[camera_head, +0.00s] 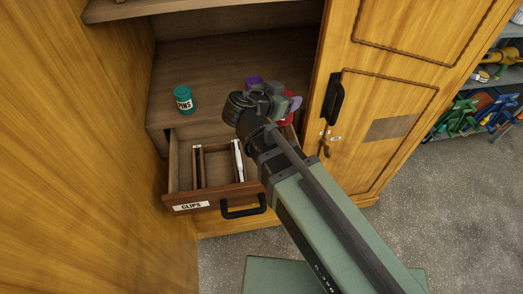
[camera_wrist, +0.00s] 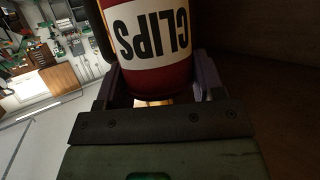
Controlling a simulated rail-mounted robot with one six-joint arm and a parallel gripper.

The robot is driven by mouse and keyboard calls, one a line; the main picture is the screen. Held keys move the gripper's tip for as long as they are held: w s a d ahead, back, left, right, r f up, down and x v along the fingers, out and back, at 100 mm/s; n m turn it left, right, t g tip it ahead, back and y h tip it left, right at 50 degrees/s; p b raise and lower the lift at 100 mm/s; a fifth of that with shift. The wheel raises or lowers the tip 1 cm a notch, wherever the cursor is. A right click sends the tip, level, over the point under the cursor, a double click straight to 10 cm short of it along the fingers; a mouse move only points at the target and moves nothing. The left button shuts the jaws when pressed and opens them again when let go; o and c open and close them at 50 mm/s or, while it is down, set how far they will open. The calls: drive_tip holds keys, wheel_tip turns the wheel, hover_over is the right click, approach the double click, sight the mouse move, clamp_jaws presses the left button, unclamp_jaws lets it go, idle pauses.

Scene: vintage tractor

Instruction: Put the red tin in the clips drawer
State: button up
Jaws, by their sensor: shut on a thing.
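The red tin (camera_wrist: 160,84) fills the top middle of the wrist view, with a white label reading CLIPS upside down. My gripper (camera_wrist: 158,92) is shut on it, one finger on each side. In the head view my gripper (camera_head: 278,98) is above the right rear of the drawer, and only a bit of the red tin (camera_head: 289,110) shows behind it. The clips drawer (camera_head: 191,204) is pulled open, with a white CLIPS label on its front and a black handle. Inside it are wooden dividers and a white strip. My arm hides the drawer's right part.
A teal PINS tin (camera_head: 184,99) stands on the cabinet shelf (camera_head: 205,65) behind the drawer. The closed cabinet door (camera_head: 385,90) with a black handle is at right, and a wooden panel (camera_head: 80,150) is at left.

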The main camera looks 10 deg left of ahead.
wheel_tip(320, 180, down, 18)
drive_tip(key=b, duration=1.6)
drive_tip(key=shift+f, duration=0.25)
